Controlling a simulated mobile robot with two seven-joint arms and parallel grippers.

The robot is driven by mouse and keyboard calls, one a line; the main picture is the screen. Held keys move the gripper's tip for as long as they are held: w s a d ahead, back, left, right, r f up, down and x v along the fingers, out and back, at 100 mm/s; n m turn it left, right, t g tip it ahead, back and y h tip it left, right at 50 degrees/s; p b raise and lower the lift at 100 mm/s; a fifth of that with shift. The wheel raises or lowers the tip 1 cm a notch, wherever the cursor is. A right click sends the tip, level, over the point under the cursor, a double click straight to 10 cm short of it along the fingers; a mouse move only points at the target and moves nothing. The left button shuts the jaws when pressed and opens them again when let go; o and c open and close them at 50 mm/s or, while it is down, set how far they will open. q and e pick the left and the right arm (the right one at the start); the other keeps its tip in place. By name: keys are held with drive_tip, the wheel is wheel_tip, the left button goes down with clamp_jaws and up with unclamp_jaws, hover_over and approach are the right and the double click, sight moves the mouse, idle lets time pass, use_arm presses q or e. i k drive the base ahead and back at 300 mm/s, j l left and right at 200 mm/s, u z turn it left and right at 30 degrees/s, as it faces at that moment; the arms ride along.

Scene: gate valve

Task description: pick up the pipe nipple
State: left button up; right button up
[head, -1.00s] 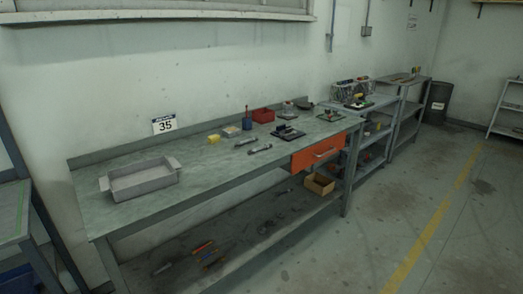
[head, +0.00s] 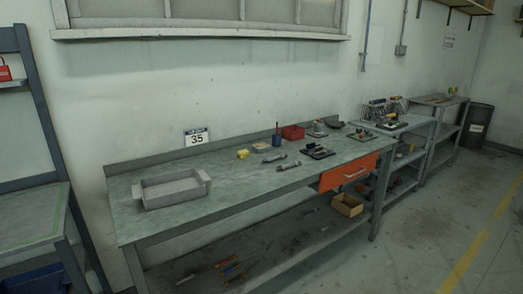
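Two short grey metal cylindrical pieces lie on the workbench top (head: 225,195). One piece (head: 274,158) is farther back and the other piece (head: 289,166) is nearer the front edge. Either could be the pipe nipple; they are too small in the head view to tell which. Nothing is touching them. Neither of my grippers is in view.
A grey open tray (head: 172,190) stands at the bench's left end. A yellow block (head: 243,154), a blue cup (head: 277,140), a red bin (head: 293,132) and a black mat with parts (head: 318,152) are nearby. An orange drawer (head: 348,173) hangs under the front edge.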

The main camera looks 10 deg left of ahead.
sight(295, 165)
drive_tip(key=i+z, duration=0.3)
drive_tip(key=i, duration=0.2)
drive_tip(key=i+j+z, duration=0.1)
drive_tip(key=i+z, duration=0.2)
drive_tip(key=i, duration=0.15)
drive_tip(key=i+j+z, duration=0.3)
drive_tip(key=i, duration=0.15)
